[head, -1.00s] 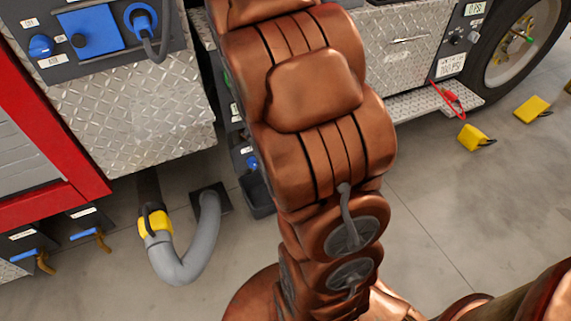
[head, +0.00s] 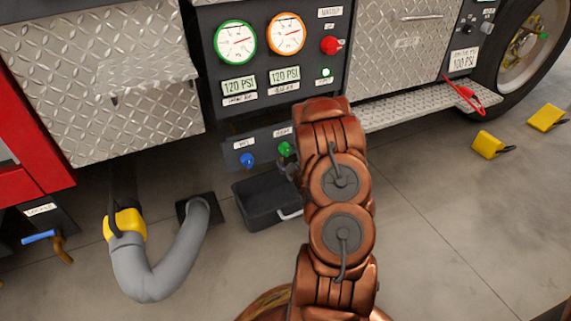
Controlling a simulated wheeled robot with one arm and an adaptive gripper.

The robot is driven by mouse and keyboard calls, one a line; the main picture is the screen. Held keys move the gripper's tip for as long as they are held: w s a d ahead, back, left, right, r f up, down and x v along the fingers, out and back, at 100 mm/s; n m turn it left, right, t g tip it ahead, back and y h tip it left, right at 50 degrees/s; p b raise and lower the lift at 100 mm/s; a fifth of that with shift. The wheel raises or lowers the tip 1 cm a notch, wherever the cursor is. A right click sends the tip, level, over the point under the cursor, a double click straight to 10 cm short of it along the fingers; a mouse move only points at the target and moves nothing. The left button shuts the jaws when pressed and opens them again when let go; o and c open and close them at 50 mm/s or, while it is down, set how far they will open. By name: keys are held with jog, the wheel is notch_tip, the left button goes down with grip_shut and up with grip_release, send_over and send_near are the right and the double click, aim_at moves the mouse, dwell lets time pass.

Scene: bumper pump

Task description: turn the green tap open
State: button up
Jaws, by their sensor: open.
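The green tap (head: 286,148) is a small round knob on the lower part of the dark panel, to the right of a blue tap (head: 247,160). My gripper (head: 291,168) shows only as a small dark part at the left edge of my copper arm, close below and right of the green tap. It appears open, but my arm hides most of it. I cannot tell whether it touches the tap.
The panel (head: 223,112) above carries two gauges and a red knob (head: 331,45). A dark bin (head: 262,203) stands below the taps. A grey hose (head: 150,275) with a yellow collar lies left. Yellow chocks (head: 488,145) lie right. Floor (head: 450,240) is clear at lower right.

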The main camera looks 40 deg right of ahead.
aim_at(286, 153)
jog(key=shift+t+h, duration=0.3)
jog(key=shift+t, duration=0.3)
jog(key=w+d+f+b, duration=0.2)
jog(key=w+b, duration=0.1)
jog(key=w+d+f+b, duration=0.1)
jog(key=shift+w+d+f, duration=0.1)
jog(key=shift+w+d, duration=0.1)
jog(key=shift+w, duration=0.1)
jog(key=shift+w+d+b, duration=0.25)
jog(key=shift+w+b, duration=0.05)
jog(key=shift+w, duration=0.15)
jog(key=shift+c, duration=0.4)
jog(key=c, duration=1.1)
jog(key=shift+o, duration=0.2)
